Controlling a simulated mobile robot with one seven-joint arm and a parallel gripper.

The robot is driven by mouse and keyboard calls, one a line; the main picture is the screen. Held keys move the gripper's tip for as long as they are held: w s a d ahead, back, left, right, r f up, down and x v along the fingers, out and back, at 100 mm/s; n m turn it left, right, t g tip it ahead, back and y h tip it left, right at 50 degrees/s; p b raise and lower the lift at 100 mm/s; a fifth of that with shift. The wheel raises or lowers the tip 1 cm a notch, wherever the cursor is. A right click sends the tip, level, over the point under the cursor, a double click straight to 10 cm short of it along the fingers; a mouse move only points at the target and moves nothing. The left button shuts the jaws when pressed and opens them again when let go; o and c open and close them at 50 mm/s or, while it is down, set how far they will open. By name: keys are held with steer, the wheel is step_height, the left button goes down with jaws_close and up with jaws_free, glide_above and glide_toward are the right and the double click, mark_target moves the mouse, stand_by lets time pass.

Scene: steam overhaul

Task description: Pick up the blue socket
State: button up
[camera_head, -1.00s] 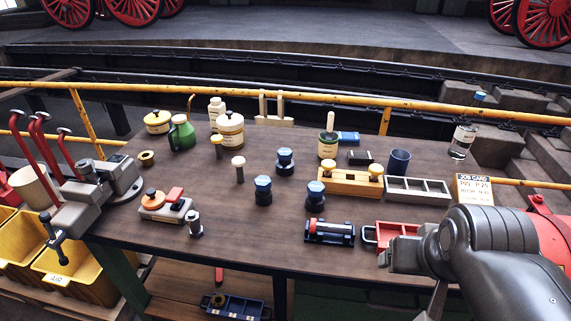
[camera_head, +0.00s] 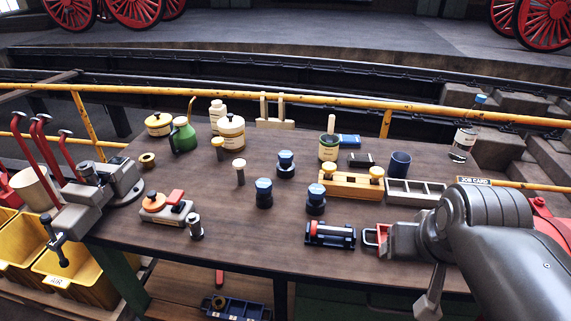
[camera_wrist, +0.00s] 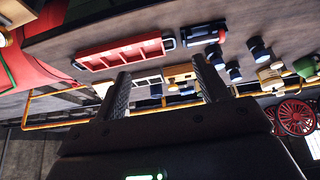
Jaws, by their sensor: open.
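A dark blue open-topped cylinder (camera_head: 399,164) stands upright at the right of the bench, behind the grey compartment tray. Three dark pieces with blue hexagonal tops stand near the middle: one at the back (camera_head: 286,163), one at front left (camera_head: 264,192) and one at front right (camera_head: 316,199). I cannot tell for sure which is the blue socket. My gripper (camera_wrist: 160,66) is open and empty in the wrist view, its two fingers wide apart. The bench and its things appear beyond the fingers, apart from them. In the head view my arm hides the fingers.
A red tray (camera_wrist: 122,53) lies close to my gripper, partly hidden by my arm in the head view. A black-and-red device (camera_head: 330,235), a wooden block with yellow knobs (camera_head: 350,184) and a grey compartment tray (camera_head: 417,189) stand nearby.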

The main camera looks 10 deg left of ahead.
steer(key=w+a+r+n, duration=0.1)
steer(key=w+a+r, duration=0.15)
steer(key=w, duration=0.45)
steer(key=w+a+r+n, duration=0.1)
steer(key=w+a+r, duration=0.15)
steer(key=w, duration=0.45)
steer(key=n+g+y, duration=0.2)
steer(key=n+y, duration=0.1)
steer(key=n, duration=0.2)
glide_above(286, 154)
steer(key=s+d, duration=0.3)
steer(key=s, duration=0.1)
step_height(286, 154, down, 12)
steer(key=x, duration=1.1)
steer(key=shift+w+a+f, duration=0.15)
steer(key=shift+w+f, duration=0.1)
steer(key=shift+w, duration=0.05)
steer(key=shift+r, duration=0.1)
jaws_close()
